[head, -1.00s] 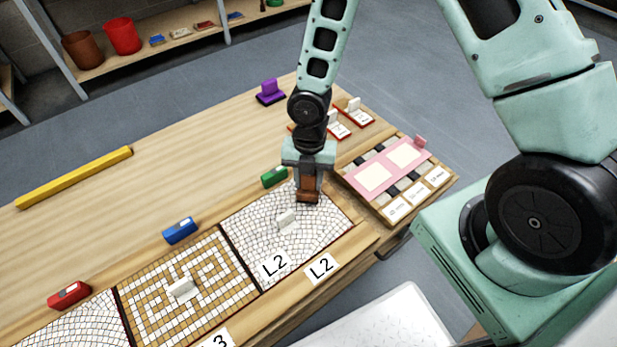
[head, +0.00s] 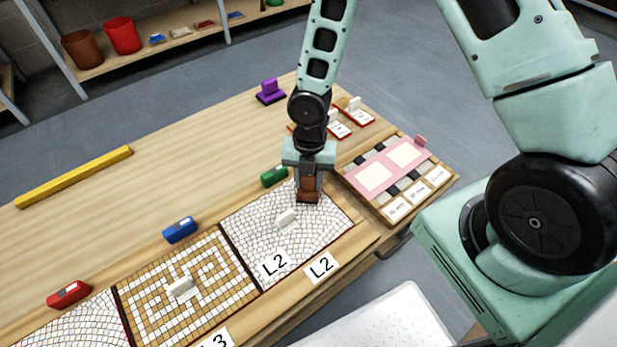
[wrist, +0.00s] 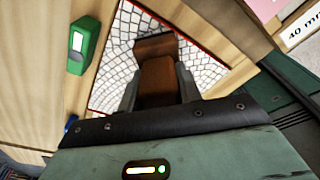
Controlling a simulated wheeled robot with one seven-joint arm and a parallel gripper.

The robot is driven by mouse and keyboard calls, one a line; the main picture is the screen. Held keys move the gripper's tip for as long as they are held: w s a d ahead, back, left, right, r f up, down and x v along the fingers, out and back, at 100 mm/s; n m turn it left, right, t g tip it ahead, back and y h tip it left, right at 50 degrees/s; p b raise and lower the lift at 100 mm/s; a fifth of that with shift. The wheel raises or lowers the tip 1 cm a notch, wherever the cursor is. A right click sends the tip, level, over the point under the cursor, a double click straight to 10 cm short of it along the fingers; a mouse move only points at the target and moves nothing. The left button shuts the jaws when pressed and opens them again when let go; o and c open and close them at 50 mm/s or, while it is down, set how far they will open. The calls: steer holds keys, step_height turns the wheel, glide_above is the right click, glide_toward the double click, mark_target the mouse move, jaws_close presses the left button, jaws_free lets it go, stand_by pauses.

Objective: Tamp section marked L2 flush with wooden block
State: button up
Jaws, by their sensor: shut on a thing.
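My gripper (head: 308,182) is shut on the brown wooden block (head: 308,196) and points down over the far right part of the L2 panel. The block also shows between the fingers in the wrist view (wrist: 157,80). Its lower face is at or just above the tiles; I cannot tell whether it touches. The tiles under the block are hidden.
A green block (head: 274,176) stands just behind the panel, with a blue block (head: 180,230) and a red block (head: 69,295) further left. The tan and white panel (head: 215,262) adjoins L2. A pink board (head: 388,170) lies to the right. The table behind is mostly clear.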

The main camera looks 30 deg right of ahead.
steer(key=shift+f, duration=0.45)
stand_by(1.5)
step_height(320, 180, up, 7)
steer(key=p, duration=0.7)
steer(key=shift+r, duration=0.1)
stand_by(0.7)
